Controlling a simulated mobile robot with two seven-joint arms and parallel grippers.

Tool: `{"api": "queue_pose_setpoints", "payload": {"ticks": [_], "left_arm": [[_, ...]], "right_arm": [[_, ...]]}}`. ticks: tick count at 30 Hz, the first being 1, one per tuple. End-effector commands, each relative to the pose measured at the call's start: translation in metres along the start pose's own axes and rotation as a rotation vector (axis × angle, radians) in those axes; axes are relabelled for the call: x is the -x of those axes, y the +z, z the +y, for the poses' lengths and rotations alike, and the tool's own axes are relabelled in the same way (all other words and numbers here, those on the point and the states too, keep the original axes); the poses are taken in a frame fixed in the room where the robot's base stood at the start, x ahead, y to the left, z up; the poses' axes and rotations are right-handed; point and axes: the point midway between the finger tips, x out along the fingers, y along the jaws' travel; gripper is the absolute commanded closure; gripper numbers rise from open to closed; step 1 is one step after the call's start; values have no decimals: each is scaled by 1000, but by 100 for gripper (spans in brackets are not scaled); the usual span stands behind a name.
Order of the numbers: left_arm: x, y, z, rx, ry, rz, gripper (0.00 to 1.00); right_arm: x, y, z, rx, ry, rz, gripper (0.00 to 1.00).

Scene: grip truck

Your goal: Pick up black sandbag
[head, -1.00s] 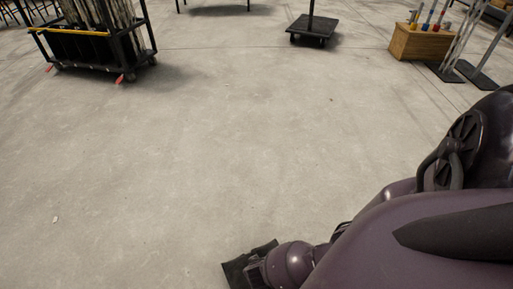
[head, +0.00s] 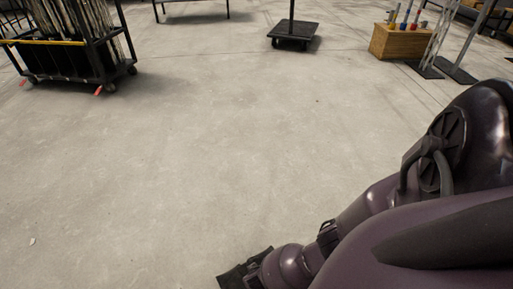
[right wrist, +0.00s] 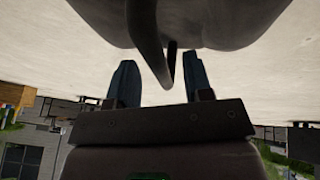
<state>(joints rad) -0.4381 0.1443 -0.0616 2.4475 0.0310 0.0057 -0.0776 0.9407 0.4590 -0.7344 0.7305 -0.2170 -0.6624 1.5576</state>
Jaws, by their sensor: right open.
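My right gripper (right wrist: 157,78) is open in the right wrist view, its two dark bluish fingers apart. A large dark grey, rounded shape (right wrist: 225,18) with a narrow hanging flap fills the top of that view, close to the fingertips. It may be the black sandbag, but I cannot tell for sure. Whether the fingers touch it is unclear. In the head view my right arm reaches down to the bottom edge, where the black gripper end (head: 245,270) is partly cut off. No sandbag can be made out clearly in the head view. My left gripper does not show.
A black wheeled cart (head: 103,60) with a yellow bar stands at the upper left. A low dark dolly (head: 294,37) with a post is at the top middle. A wooden box (head: 395,42) and stands are at upper right. The concrete floor between is clear.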

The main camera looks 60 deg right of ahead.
Motion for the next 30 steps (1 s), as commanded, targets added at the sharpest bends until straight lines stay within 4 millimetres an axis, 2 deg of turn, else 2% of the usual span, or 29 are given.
{"api": "queue_pose_setpoints", "payload": {"ticks": [28,30], "left_arm": [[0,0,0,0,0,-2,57],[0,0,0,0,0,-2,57]], "right_arm": [[-4,2,-1,0,0,0,53],[-4,2,-1,0,0,0,63]]}}
